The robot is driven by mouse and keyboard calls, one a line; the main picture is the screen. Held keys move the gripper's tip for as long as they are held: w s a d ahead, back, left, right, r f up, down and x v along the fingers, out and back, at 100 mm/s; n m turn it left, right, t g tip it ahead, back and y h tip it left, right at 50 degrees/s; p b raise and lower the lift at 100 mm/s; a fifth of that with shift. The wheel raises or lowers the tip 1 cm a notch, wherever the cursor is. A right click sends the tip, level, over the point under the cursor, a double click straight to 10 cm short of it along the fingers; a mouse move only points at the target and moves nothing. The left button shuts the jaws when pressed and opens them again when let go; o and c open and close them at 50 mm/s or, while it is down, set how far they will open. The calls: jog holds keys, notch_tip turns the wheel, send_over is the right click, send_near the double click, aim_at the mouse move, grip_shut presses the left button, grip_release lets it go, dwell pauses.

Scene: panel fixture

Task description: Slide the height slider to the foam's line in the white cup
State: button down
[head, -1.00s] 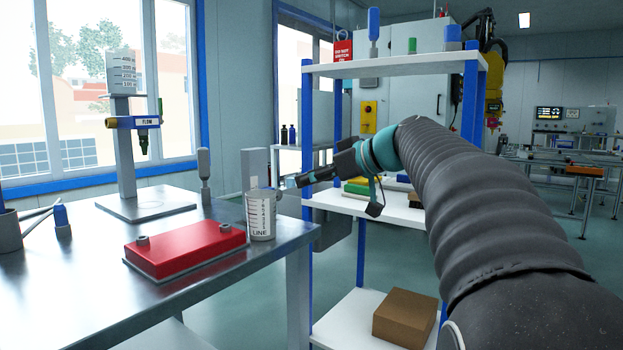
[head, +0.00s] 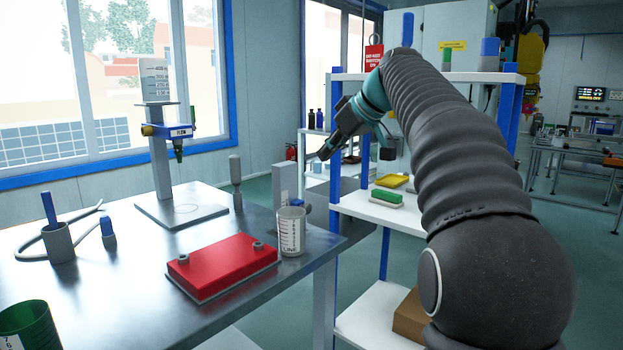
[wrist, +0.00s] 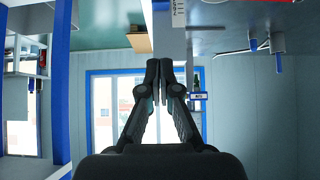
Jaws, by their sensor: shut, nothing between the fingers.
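The pale cup (head: 291,232) with a printed scale and the word LINE stands upright at the table's right edge. I cannot make out foam inside it. Right behind it is a pale upright post (head: 285,180) with a small blue part (head: 297,203) near the cup rim; I cannot tell whether this is the height slider. My gripper (head: 324,153) is above and to the right of the cup, apart from it. In the wrist view its fingertips (wrist: 158,66) are together with nothing held. The cup's scale shows at the top of that view (wrist: 178,13).
A red block (head: 222,264) lies left of the cup. A FLOW stand (head: 160,175) with a scale plate (head: 155,80) rises behind. A white shelf rack (head: 430,77) with blue posts stands at the right. A green cup (head: 28,327) is at the near left.

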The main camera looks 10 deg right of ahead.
send_over(296, 200)
jog(key=s+d, duration=0.1)
jog(key=s, duration=0.1)
jog(key=f, duration=0.7)
jog(key=shift+s+d, duration=0.1)
jog(key=shift+d, duration=0.1)
notch_tip(296, 200, down, 2)
jog(key=shift+f+b, duration=0.15)
jog(key=shift+b, duration=0.35)
jog(key=shift+f, duration=0.8)
